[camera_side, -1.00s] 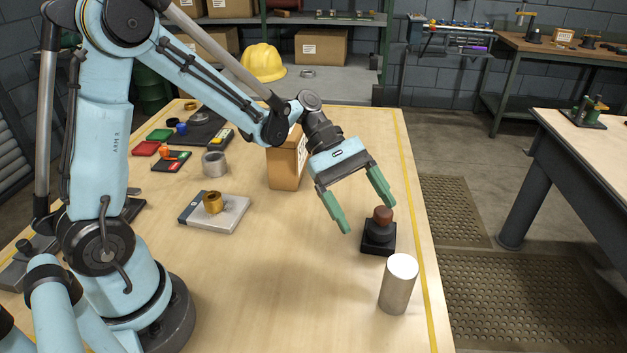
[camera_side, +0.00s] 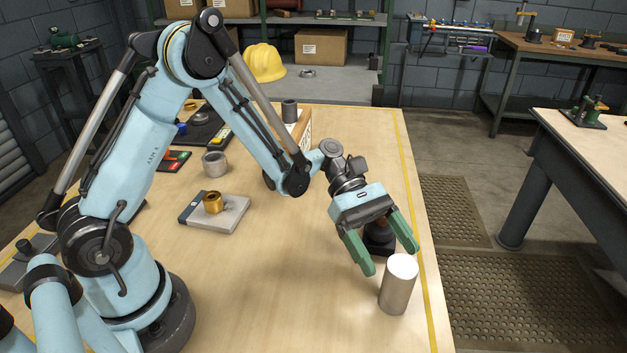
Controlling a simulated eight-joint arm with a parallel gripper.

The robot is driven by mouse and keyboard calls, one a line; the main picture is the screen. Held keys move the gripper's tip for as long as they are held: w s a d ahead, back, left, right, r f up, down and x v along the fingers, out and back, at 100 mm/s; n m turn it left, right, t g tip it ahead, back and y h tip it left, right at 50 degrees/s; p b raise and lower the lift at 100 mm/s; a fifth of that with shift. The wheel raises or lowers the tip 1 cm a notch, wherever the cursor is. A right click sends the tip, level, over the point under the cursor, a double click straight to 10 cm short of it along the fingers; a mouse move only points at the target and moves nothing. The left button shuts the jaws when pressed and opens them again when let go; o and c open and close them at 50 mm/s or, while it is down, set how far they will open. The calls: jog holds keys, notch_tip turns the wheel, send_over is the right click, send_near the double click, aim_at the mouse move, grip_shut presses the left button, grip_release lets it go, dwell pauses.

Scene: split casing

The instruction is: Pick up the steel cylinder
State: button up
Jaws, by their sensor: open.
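The steel cylinder (camera_side: 398,288) stands upright on the table near its right edge. It is plain, bright metal. My gripper (camera_side: 392,262) is open with two green fingers. The fingertips are close to the top of the cylinder, at its far side in this view. One finger is to the left of the cylinder and the other is above and right of its top. Nothing is held between them. Whether a finger touches the cylinder cannot be told.
A dark block with a knob (camera_side: 379,240) stands just behind the cylinder, partly hidden by my gripper. A grey plate (camera_side: 228,218) with a brass bushing (camera_side: 213,202) and a grey ring (camera_side: 215,163) lie further left. The table (camera_side: 290,290) is clear left of the cylinder.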

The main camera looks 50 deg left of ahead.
aim_at(400, 275)
jog(key=x, duration=0.5)
jog(key=shift+s, duration=0.1)
jog(key=shift+a, duration=0.1)
jog(key=shift+c, duration=0.3)
grip_shut()
jog(key=shift+r, duration=0.1)
